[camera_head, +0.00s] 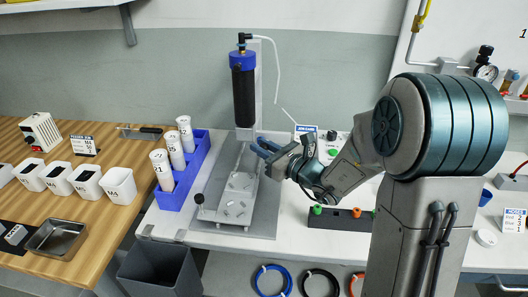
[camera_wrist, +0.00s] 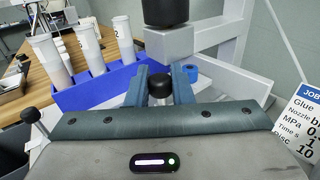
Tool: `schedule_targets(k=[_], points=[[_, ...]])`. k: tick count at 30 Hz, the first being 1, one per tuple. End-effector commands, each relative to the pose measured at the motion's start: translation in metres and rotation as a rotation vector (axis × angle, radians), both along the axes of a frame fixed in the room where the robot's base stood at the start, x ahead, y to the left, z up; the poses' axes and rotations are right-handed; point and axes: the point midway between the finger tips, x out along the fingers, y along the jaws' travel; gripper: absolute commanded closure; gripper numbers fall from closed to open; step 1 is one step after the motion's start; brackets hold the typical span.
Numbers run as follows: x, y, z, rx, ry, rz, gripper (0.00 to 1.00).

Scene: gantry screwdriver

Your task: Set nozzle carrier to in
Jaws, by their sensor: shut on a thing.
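The gantry (camera_head: 240,205) stands on the white bench, with a pale plate on a grey base. My gripper (camera_head: 262,147) is at the foot of the post, just below the cartridge. In the wrist view my gripper (camera_wrist: 161,88) has its two blue-grey fingers on either side of a small black knob (camera_wrist: 159,81) with a metal stem, and is shut on it. The knob is close under a grey block (camera_wrist: 165,45). I cannot tell how far in the nozzle carrier is.
A blue rack (camera_head: 174,196) with several white tubes is left of the gantry. A black ball handle (camera_head: 199,198) sticks up at the plate's left edge. A job card (camera_wrist: 298,115) stands close on the right. A grey bin (camera_head: 158,270) is below the bench.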

Motion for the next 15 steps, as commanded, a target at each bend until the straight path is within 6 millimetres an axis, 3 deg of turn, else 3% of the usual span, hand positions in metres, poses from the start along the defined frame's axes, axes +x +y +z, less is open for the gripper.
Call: schedule_targets(k=[7, 8, 10, 15], points=[[-0.0003, -0.0012, -0.0011, -0.001, 0.004, -0.002, 1.0], [-0.0003, -0.0011, -0.0011, -0.001, 0.004, -0.002, 0.77], [-0.0004, -0.0006, -0.0011, -0.001, 0.004, -0.001, 0.59], [-0.0007, 0.0005, -0.0008, 0.0, 0.003, 0.001, 0.59]])
